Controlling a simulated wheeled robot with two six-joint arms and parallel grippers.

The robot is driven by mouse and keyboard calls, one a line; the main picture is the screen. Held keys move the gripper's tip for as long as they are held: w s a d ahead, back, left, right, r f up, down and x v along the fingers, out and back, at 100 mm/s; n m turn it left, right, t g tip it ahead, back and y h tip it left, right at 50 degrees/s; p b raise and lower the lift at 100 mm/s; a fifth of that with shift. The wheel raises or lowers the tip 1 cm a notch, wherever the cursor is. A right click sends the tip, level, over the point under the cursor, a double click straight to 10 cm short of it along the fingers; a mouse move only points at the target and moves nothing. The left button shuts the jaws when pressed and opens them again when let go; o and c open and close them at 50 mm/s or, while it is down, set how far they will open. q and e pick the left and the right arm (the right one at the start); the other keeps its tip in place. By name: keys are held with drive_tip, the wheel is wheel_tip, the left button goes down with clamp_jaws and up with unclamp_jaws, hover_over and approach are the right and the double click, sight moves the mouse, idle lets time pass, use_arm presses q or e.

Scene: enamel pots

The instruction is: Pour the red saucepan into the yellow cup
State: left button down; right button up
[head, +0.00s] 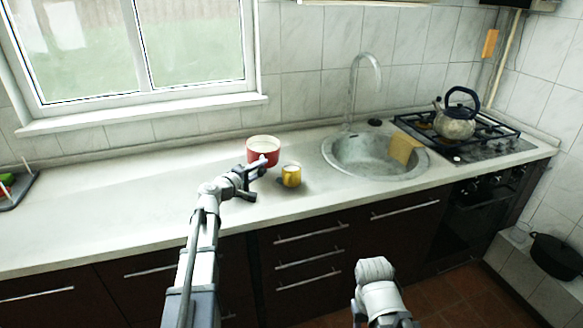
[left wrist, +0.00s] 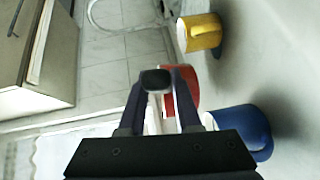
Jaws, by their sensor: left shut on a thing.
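The red saucepan (head: 262,157) is near the back of the counter in the head view, upright, with a pale inside. Part of its red side (left wrist: 168,88) shows behind the fingers in the left wrist view. The yellow cup (head: 291,177) stands upright on the counter, just right of and nearer than the saucepan; it also shows in the left wrist view (left wrist: 204,33). My left gripper (head: 262,168) is shut on the saucepan's handle, whose dark end (left wrist: 157,79) sits between the fingertips. I cannot tell whether the pan touches the counter. My right gripper is out of view.
A blue vessel (left wrist: 247,130) shows near the saucepan in the left wrist view only. A kettle (head: 455,122) stands on the hob. The left counter is mostly clear.

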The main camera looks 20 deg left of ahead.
use_arm(q)
drive_tip(key=d+m, duration=0.3)
drive_tip(key=shift+s+f+y, duration=0.1)
drive_tip(key=shift+s+y, duration=0.2)
drive_tip(key=shift+d, duration=0.15)
idle(0.4)
drive_tip(key=shift+s+d+p, duration=0.1)
drive_tip(key=shift+d+p, duration=0.05)
drive_tip(key=shift+p, duration=0.15)
drive_tip(key=shift+r, duration=0.2)
